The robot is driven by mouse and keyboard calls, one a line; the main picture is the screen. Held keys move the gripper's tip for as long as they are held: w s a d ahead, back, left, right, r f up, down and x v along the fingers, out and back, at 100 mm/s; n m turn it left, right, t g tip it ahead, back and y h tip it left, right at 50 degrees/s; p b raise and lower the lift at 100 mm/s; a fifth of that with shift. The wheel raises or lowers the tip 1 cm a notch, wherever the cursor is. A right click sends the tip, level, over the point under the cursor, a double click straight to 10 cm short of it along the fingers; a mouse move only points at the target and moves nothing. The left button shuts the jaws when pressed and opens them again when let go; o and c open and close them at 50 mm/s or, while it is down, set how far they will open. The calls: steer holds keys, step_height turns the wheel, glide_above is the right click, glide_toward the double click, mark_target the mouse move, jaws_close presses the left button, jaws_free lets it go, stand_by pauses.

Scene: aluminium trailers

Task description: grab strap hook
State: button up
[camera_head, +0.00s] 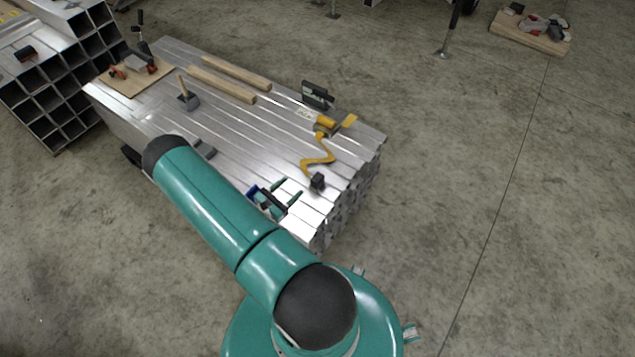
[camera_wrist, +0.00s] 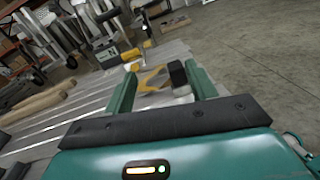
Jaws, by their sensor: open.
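The strap hook (camera_head: 317,181) is a small black piece at the near end of a wavy yellow strap (camera_head: 318,160), on top of the stacked aluminium tubes (camera_head: 240,135). My gripper (camera_head: 288,191) is open just left of the hook in the head view, its fingers pointing towards it. In the wrist view the dark hook (camera_wrist: 177,74) stands ahead, between the two green fingers (camera_wrist: 161,72) and close to the right one. The yellow strap (camera_wrist: 151,79) lies behind and to its left. I cannot tell whether finger and hook touch.
A yellow ratchet (camera_head: 336,124) and a dark box (camera_head: 317,93) lie farther back on the tubes. Two wooden bars (camera_head: 228,83), a mallet (camera_head: 188,98) and a board with tools (camera_head: 135,76) are at the far left.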

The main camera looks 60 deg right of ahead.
mark_target(321, 174)
steer(key=s+f+n, duration=0.1)
steer(key=s+f+t, duration=0.1)
steer(key=f, duration=0.1)
steer(key=s+f+n, duration=0.1)
steer(key=f, duration=0.1)
steer(key=shift+d+f+n+t+h, duration=0.15)
steer(key=shift+n+t+h, duration=0.15)
steer(key=shift+t, duration=0.1)
steer(key=shift+d+f, duration=0.1)
steer(key=shift+d, duration=0.2)
steer(key=d, duration=0.4)
steer(key=s+d, duration=0.1)
steer(key=d, duration=0.3)
steer(key=s+d, duration=0.1)
steer(key=d, duration=0.4)
steer(key=shift+s+f, duration=0.1)
steer(key=shift+c, duration=0.5)
steer(key=c, duration=1.1)
